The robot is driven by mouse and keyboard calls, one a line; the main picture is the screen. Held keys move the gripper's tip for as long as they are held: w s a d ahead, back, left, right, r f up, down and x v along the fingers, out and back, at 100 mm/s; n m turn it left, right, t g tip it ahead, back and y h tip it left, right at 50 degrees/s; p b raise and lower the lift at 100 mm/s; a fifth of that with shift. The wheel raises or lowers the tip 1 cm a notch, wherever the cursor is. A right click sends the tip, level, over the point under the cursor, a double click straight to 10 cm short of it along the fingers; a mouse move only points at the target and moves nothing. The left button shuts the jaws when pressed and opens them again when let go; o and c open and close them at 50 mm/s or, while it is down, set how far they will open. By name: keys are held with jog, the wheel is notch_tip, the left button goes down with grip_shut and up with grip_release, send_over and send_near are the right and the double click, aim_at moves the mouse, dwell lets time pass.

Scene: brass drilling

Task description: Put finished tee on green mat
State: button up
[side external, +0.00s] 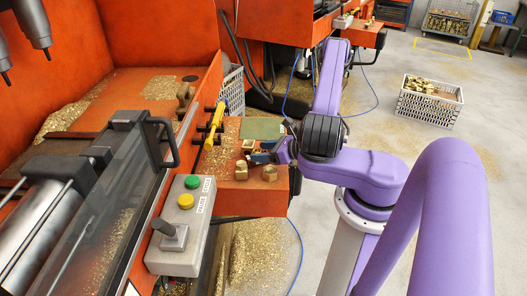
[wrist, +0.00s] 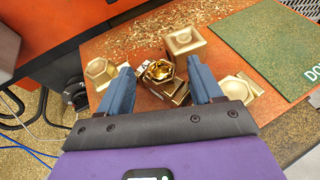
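A shiny brass tee (wrist: 160,72) with a hex-shaped open end lies on the orange bench, in the middle of the wrist view. My gripper (wrist: 162,82) is open, with one blue finger on each side of the tee and a gap visible between them. The gripper also shows in the side view (side external: 264,153), low over the bench, where it hides most of this tee. The green mat (side external: 261,128) lies flat behind the gripper and looks bare. In the wrist view the mat (wrist: 270,45) is at the upper right, with partly cut-off lettering.
Duller brass pieces stand close around: one beyond the tee (wrist: 184,42), one at the left finger (wrist: 100,72) and one at the right finger (wrist: 240,87). Brass chips (wrist: 135,40) litter the bench. A yellow-handled tool (side external: 214,125) and a button box (side external: 183,222) are to the left.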

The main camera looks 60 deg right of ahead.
jog(key=shift+r, duration=0.15)
jog(key=a+v, duration=0.1)
jog(key=v, duration=1.1)
jog(key=w+a+r+n+g+y, duration=0.25)
jog(key=a+n+g+y, duration=0.35)
jog(key=n, duration=0.5)
jog(key=w+a+r+n+g+y, duration=0.1)
jog(key=a+r+n+g+y, duration=0.3)
jog(key=n+g, duration=0.6)
jog(key=s+a+r+n+t+h, duration=0.1)
jog(key=s+a+r+n+h, duration=0.3)
jog(key=n, duration=0.9)
jog(key=s+a+r+n+t+h, duration=0.1)
jog(key=s+a+r+n+h, duration=0.4)
jog(key=n, duration=0.8)
jog(key=s+a+h, duration=0.1)
jog(key=s+a, duration=0.1)
jog(key=shift+s+a+r+t+h, duration=0.2)
jog(key=shift+s+t+h, duration=0.1)
jog(key=shift+s+h, duration=0.1)
jog(key=shift+r+n, duration=0.1)
jog(key=shift+n, duration=0.3)
jog(key=c, duration=0.4)
